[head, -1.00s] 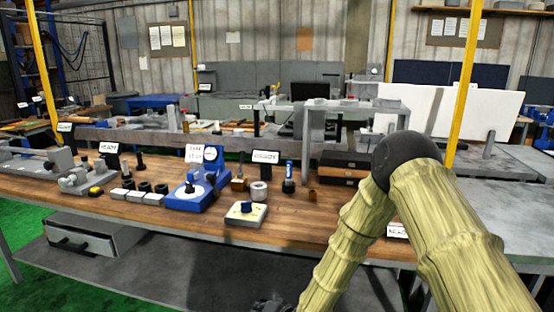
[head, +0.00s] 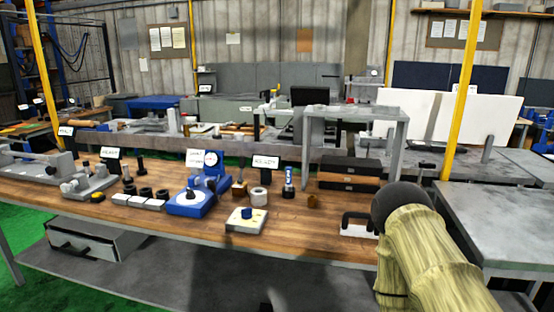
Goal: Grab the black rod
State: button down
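Two slim black upright pieces stand on the wooden bench at the left. The farther one (head: 140,165) is a thin dark rod shape, and the nearer one (head: 127,174) stands just left of it. I cannot tell for sure which is the black rod. My arm, in a tan cover with a black joint, reaches in from the lower right. My gripper is not visible, so its opening and anything in it are hidden. No part of my arm is near the black pieces.
A black handle-shaped piece (head: 356,217) stands near my arm. A grey table (head: 500,212) is at the right.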

aim_at(140, 158)
jog(key=k, duration=0.5)
jog(key=u, duration=1.4)
jog(key=i, duration=2.1)
jog(key=u, duration=0.15)
jog(key=k, duration=1.2)
jog(key=u, duration=1.3)
jog(key=i, duration=0.5)
jog(key=z, duration=0.05)
